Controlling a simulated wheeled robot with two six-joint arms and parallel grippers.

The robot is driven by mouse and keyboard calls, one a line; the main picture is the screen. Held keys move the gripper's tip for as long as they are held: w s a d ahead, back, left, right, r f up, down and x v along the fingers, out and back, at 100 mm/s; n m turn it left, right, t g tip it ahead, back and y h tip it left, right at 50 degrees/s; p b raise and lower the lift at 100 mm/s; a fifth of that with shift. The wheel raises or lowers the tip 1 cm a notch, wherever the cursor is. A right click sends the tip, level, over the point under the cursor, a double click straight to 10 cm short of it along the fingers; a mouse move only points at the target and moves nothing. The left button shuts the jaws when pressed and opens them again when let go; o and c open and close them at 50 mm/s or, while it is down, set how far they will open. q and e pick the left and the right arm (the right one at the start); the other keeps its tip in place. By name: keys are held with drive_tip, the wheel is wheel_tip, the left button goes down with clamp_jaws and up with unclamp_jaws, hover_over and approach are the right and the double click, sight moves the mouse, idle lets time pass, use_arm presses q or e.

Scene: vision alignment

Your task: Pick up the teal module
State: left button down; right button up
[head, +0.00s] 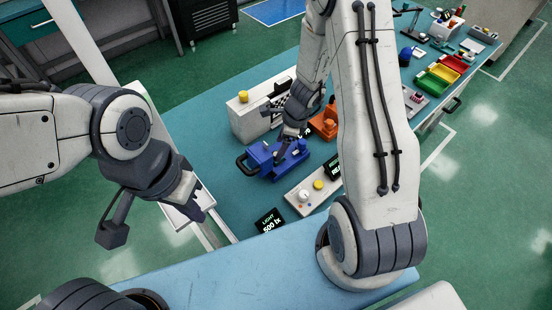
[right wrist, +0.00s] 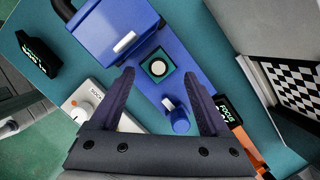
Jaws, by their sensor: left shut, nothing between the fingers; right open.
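The teal module (right wrist: 157,68) is a small teal square with a dark face and a round pale centre. It sits on a blue fixture (right wrist: 106,32), which also shows on the bench in the head view (head: 262,160). In the right wrist view my right gripper (right wrist: 160,84) is open, its fingers on either side below the module and not closed on it. I cannot tell its height above it. In the head view my right gripper (head: 281,153) hangs over the fixture, and the module cannot be made out. My left gripper (head: 197,208) is shut and empty, away to the left.
A blue knob (right wrist: 178,118) stands on the fixture between the fingers. A control box (head: 308,190) with knobs, a light display (head: 269,221), a pale box with a yellow button (head: 243,97) and an orange device (head: 324,121) surround it. Coloured bins (head: 437,80) stand farther right.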

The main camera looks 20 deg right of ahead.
drive_tip(key=b+x, duration=0.1)
drive_tip(key=x, duration=0.3)
drive_tip(key=shift+s, duration=0.1)
clamp_jaws()
